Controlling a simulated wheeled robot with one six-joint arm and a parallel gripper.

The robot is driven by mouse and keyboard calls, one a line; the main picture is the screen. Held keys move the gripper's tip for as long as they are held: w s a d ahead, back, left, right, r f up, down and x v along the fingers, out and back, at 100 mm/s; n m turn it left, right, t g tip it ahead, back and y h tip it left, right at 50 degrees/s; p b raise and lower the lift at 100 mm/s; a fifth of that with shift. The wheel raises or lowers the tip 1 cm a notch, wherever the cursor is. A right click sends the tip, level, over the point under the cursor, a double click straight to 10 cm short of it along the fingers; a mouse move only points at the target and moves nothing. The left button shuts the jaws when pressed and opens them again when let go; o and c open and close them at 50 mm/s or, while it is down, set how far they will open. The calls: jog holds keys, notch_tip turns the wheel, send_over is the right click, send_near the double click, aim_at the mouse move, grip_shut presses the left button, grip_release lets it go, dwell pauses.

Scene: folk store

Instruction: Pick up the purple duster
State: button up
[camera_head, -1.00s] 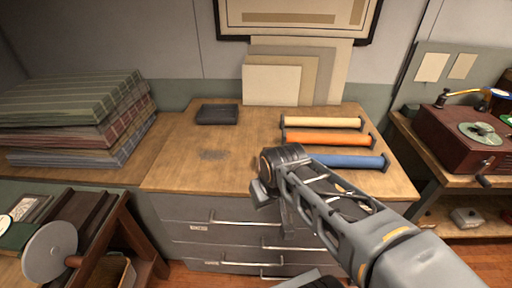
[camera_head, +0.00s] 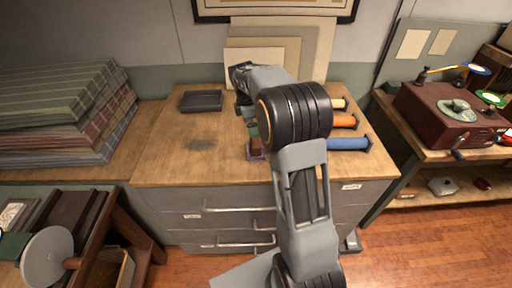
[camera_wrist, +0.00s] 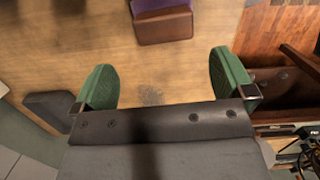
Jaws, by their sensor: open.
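The purple duster (camera_head: 256,155), a small block with a brown body and purple part, rests on the wooden cabinet top near its front edge; my arm partly hides it. In the wrist view the duster (camera_wrist: 165,27) lies at the top centre, beyond the fingertips and cut off by the frame edge. My gripper (camera_wrist: 165,80) is open, its two green-padded fingers spread with nothing between them. In the head view my gripper (camera_head: 251,130) is over the cabinet top close to the duster, mostly hidden by my arm.
A black tray (camera_head: 201,101) lies at the back left of the cabinet top (camera_head: 165,150). Cream, orange (camera_head: 343,121) and blue (camera_head: 348,143) rolls lie to the right. Stacked plaid fabrics (camera_head: 62,110) stand left. A record player (camera_head: 440,112) stands on a table at right.

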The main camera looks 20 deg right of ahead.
aim_at(256, 140)
jog(key=f, duration=0.5)
jog(key=shift+s+d+f, duration=0.15)
jog(key=shift+d+f, duration=0.05)
jog(key=shift+d, duration=0.2)
jog(key=shift+s+d+f+p, duration=0.15)
jog(key=shift+f+p, duration=0.3)
jog(key=shift+f, duration=0.9)
jog(key=shift+s+d+f+p, duration=0.15)
jog(key=shift+f+p, duration=0.25)
jog(key=shift+f, duration=0.95)
jog(key=shift+a, duration=0.1)
jog(key=c, duration=0.8)
